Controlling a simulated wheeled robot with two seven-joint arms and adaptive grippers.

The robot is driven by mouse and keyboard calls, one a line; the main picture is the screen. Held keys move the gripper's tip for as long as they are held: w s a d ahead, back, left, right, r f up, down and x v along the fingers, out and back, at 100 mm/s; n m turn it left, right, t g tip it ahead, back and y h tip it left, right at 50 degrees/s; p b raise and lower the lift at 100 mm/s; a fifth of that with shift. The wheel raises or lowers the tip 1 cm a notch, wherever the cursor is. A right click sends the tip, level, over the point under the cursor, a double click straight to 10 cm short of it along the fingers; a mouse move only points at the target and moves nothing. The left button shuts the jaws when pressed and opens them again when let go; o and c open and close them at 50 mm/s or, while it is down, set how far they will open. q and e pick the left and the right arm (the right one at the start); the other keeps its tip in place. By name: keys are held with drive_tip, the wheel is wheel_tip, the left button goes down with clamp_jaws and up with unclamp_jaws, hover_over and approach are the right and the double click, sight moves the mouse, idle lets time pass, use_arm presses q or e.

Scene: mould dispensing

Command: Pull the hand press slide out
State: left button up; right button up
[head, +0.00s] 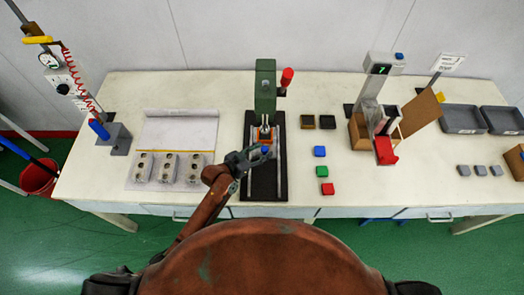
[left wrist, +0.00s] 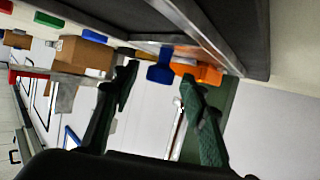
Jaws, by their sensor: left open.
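The green hand press (head: 265,88) stands at the middle of the table, with a red-topped lever (head: 287,77) at its right. Its slide has a blue knob (head: 266,150) above the black base (head: 264,190) with metal rails. My left gripper (head: 256,156) is at the knob, coming from the front left. In the left wrist view its two fingers (left wrist: 160,78) are apart, with the blue knob (left wrist: 160,72) seen between the tips and an orange part (left wrist: 197,70) behind. I cannot tell whether either finger touches the knob. My right gripper is not in view.
A grey mould row (head: 168,168) lies to the left. Blue, green and red blocks (head: 321,170) lie right of the press. A dispenser (head: 375,100) with a red part stands further right, beside grey trays (head: 462,119). A gauge stand (head: 114,137) stands far left.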

use_arm(q)
drive_tip(key=shift+w+d+f, duration=0.1)
drive_tip(key=shift+w, duration=0.05)
clamp_jaws()
idle(0.5)
